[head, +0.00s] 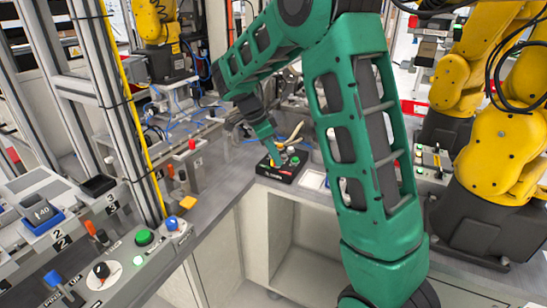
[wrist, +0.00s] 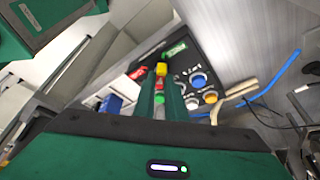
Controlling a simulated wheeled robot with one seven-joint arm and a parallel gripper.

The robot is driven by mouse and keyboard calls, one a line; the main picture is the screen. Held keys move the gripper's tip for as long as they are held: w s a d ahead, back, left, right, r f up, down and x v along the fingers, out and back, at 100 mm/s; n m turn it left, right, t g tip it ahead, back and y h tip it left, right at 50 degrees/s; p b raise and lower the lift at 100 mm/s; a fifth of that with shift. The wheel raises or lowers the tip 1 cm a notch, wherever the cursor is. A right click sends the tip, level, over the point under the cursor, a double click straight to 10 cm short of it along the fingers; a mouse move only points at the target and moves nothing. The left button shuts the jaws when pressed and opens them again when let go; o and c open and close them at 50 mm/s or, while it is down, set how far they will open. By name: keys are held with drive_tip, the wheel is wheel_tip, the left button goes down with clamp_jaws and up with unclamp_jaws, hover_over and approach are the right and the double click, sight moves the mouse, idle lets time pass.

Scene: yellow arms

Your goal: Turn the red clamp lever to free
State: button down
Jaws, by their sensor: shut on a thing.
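My gripper (head: 270,154) reaches down to a black control box (head: 284,173) on the far bench corner. In the wrist view its two green fingers (wrist: 160,98) stand on either side of the red clamp lever (wrist: 159,85), which has a yellow end (wrist: 161,69). The gripper is shut on the lever. A red label (wrist: 137,72) lies left of the lever and a green label (wrist: 176,48) lies to its upper right on the panel. The lever's end lies between the two labels. The fingers hide part of the lever and its pivot.
Blue (wrist: 199,81) and yellow (wrist: 210,97) buttons sit close to the right of the fingers. A beige cable (wrist: 235,96) and a blue cable (wrist: 275,78) run beside the box. Yellow robot arms (head: 505,130) stand at the right. A left bench panel carries a green button (head: 144,237).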

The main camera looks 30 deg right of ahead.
drive_tip(key=shift+w+a+r, duration=0.1)
drive_tip(key=shift+w+a, duration=0.1)
drive_tip(key=shift+w, duration=0.05)
drive_tip(key=c, duration=1.8)
unclamp_jaws()
drive_tip(key=shift+s+d, duration=0.1)
drive_tip(key=v, duration=1)
drive_tip(key=shift+r, duration=0.3)
